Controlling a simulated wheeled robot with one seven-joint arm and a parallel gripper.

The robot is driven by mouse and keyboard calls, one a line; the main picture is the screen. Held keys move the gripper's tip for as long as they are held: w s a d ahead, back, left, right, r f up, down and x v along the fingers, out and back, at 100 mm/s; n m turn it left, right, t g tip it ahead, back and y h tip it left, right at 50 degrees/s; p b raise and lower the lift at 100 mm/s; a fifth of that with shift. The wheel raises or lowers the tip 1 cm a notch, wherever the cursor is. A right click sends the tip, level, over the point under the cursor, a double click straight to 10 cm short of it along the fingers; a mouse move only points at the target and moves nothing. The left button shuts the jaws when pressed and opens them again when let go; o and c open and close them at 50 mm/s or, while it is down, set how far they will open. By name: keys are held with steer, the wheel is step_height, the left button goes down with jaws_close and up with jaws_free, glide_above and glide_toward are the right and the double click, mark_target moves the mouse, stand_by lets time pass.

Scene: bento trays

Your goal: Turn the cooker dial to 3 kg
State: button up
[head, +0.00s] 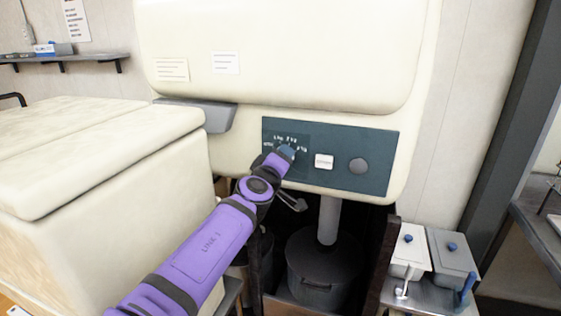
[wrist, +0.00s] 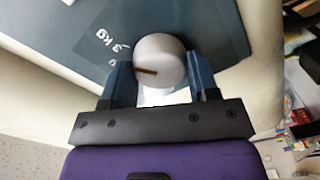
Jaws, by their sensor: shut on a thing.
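The cooker dial (wrist: 157,58) is a pale round knob with a brown pointer line, seen close in the wrist view on a dark teal panel (head: 378,150). My gripper (wrist: 158,78) is shut on the dial, with one finger on each side of it. In the wrist view the pointer line lies roughly level toward the left, near white lettering that reads "3 kg"; whether it lines up exactly is unclear. In the head view my gripper (head: 285,155) reaches the panel's left part and hides the dial and some of its printed marks.
The panel also has a white rectangular button (head: 324,161) and a dark round knob (head: 358,166). A dark pot (head: 320,270) stands below the cream cooker (head: 290,50). Lidded containers (head: 452,252) stand on a shelf at lower right. A cream chest (head: 90,150) is at left.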

steer(key=shift+f, duration=0.1)
stand_by(0.3)
steer(key=o, duration=0.9)
steer(key=shift+s, duration=0.1)
